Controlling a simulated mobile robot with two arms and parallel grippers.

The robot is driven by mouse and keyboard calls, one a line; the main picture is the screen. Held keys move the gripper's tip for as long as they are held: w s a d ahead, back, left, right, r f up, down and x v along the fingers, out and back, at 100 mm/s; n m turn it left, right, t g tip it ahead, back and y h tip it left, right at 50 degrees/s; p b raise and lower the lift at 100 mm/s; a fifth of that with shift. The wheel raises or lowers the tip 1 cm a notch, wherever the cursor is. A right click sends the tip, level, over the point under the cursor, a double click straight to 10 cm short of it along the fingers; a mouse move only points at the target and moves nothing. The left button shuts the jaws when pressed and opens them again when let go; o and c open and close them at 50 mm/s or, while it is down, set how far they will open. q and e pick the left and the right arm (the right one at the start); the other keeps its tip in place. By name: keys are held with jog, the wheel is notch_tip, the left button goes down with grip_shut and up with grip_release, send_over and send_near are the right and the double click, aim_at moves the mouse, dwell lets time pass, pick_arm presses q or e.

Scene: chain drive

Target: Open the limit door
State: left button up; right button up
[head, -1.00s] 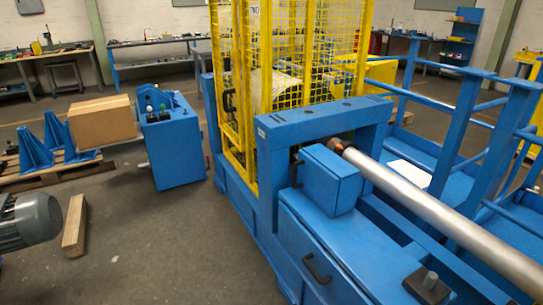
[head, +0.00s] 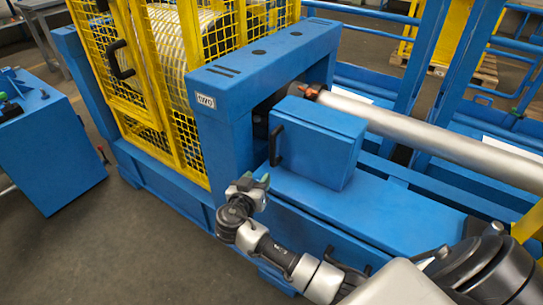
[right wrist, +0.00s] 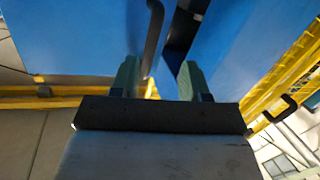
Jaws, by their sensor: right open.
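A blue box (head: 322,135) stands on the blue machine frame beside the metal shaft. Its left face carries a dark upright handle (head: 275,146) and looks closed; I take this as the limit door, but no label on it is readable. My right gripper (head: 254,182) is just below and left of the handle, open and empty. In the right wrist view its two green fingers (right wrist: 158,76) point up toward a dark bent handle (right wrist: 154,30) between blue surfaces. The handle appears between the fingers, and contact cannot be told. My left gripper is not in view.
A yellow mesh guard (head: 165,85) with its own black handle (head: 118,60) stands left of the blue arch (head: 262,65). A thick metal shaft (head: 430,135) runs right from the arch. A blue cabinet (head: 45,145) stands far left. The floor between is clear.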

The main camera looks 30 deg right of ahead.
aim_at(271, 146)
notch_tip(271, 146, up, 5)
jog(key=d+m+h, duration=0.1)
jog(key=m+h, duration=0.1)
jog(key=m, duration=0.1)
jog(key=x, duration=1)
jog(key=shift+w+a+f+p, duration=0.15)
jog(key=shift+p, duration=0.2)
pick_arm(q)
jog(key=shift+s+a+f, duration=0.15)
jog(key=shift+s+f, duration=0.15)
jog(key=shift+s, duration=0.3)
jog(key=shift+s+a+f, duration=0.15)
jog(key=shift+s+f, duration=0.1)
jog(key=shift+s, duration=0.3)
pick_arm(e)
grip_shut()
